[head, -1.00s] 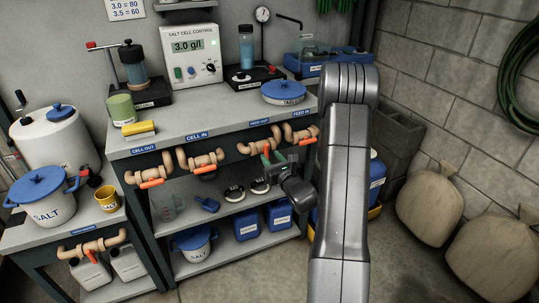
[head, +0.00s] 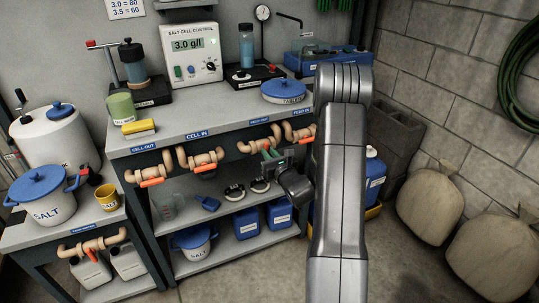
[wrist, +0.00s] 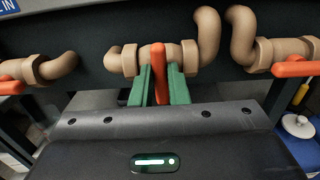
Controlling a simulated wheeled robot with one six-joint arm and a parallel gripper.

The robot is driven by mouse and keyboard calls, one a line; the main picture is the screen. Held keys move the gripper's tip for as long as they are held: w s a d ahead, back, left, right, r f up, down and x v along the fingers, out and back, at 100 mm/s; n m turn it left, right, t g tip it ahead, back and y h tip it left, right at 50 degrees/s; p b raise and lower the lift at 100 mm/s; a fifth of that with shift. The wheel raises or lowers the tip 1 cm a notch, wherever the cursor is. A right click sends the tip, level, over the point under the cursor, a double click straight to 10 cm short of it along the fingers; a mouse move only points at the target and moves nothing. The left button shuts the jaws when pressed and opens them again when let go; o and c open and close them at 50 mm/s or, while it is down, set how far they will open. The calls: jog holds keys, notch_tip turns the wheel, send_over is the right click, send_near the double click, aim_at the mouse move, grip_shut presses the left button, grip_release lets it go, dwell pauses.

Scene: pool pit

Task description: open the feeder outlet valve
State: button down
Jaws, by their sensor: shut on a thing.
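The feeder outlet valve is the third valve (head: 257,147) from the left on the bench front, under a small blue label (head: 259,121). In the wrist view its tan body (wrist: 122,60) runs level across the picture. Its orange handle (wrist: 159,72) stands across the pipe, pointing toward me. My gripper (wrist: 159,88) has its green fingers on either side of this handle and is shut on it. In the head view my gripper (head: 272,154) is at the valve, and its fingers hide most of the handle.
The cell in valve (head: 205,163) is on the left and another valve (head: 297,132) close on the right, with orange handles (wrist: 295,68) lying along their pipes. The bench top (head: 190,125) is above. A shelf (head: 222,215) with jugs is below.

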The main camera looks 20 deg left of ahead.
jog(key=shift+f+b, duration=0.1)
jog(key=shift+b, duration=0.2)
jog(key=shift+s+a+f+n+b, duration=0.1)
jog(key=shift+n+b, duration=2.85)
jog(key=shift+b, duration=1.3)
jog(key=shift+s+a+f+n+b, duration=0.1)
jog(key=shift+n+b, duration=2.8)
jog(key=shift+b, duration=1.35)
jog(key=shift+s+a+f+n+b, duration=0.1)
jog(key=shift+n+b, duration=2.85)
jog(key=shift+b, duration=1.3)
jog(key=shift+n, duration=0.3)
jog(key=c, duration=1.4)
grip_release()
jog(key=shift+d, duration=0.15)
